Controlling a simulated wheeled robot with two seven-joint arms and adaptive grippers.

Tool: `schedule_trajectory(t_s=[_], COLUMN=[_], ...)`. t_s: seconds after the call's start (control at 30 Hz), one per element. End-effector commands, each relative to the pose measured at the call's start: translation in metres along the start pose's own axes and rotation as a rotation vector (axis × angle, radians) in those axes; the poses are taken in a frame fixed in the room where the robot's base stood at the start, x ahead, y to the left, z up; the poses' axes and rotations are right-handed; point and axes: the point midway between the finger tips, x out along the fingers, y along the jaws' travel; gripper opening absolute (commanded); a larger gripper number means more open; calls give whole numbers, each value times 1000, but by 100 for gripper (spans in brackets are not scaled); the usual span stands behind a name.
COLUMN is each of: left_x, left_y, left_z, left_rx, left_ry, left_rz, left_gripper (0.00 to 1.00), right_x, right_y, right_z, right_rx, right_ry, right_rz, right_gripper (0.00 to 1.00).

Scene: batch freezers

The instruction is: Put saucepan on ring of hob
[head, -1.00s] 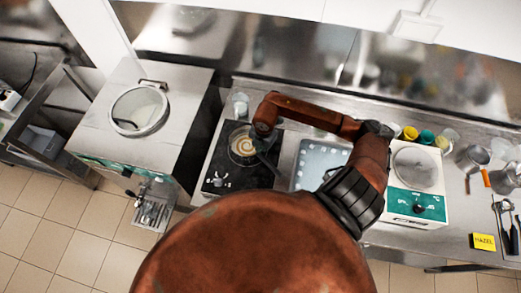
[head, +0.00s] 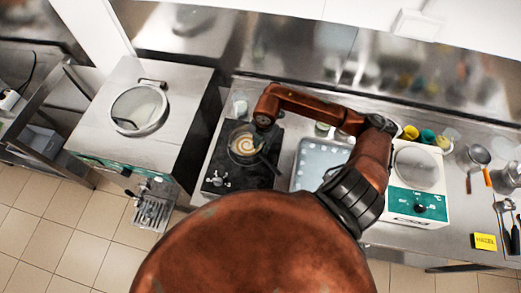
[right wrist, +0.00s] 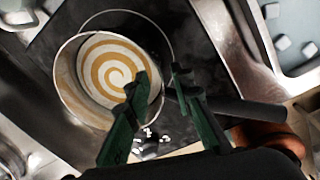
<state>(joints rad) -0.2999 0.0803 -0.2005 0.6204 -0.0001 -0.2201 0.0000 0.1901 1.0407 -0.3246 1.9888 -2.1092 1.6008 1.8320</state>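The saucepan (head: 233,146), a round pan with a cream and caramel swirl inside, stands on the black hob (head: 262,179) in the head view. In the right wrist view, the saucepan (right wrist: 68,78) overlaps a thin ring (right wrist: 172,42) marked on the hob and sits off-centre from it, toward the lower left. The ring is partly hidden under the pan. The dark handle (right wrist: 245,109) points right. My right gripper (right wrist: 160,78) is over the pan's handle side, its green fingers apart. In the head view, the wrist mostly hides the fingers. My left gripper is not in view.
A tray with white pieces (head: 311,176) lies right of the hob. A white and teal appliance (head: 405,203) stands farther right, with coloured cups behind. A steel machine with a round lid (head: 138,110) stands left, across a dark gap. A steel wall runs behind the counter.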

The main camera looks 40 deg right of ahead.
Motion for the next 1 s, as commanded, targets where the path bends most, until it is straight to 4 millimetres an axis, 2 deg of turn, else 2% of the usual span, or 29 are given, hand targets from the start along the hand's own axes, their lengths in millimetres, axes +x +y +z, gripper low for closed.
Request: schedule_trajectory(t_s=[0.2,0.43,0.6,1.0], left_x=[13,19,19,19], left_y=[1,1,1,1], left_z=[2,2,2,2], left_rx=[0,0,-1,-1], left_ry=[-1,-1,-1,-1], left_rz=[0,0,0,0], left_gripper=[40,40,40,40], right_x=[-46,-79,-87,-87], right_y=[1,1,0,0], right_z=[1,0,0,0], right_rx=[-2,-1,0,0], right_ry=[-5,-2,-1,0], right_rz=[3,2,1,0], right_gripper=[22,22,22,22])
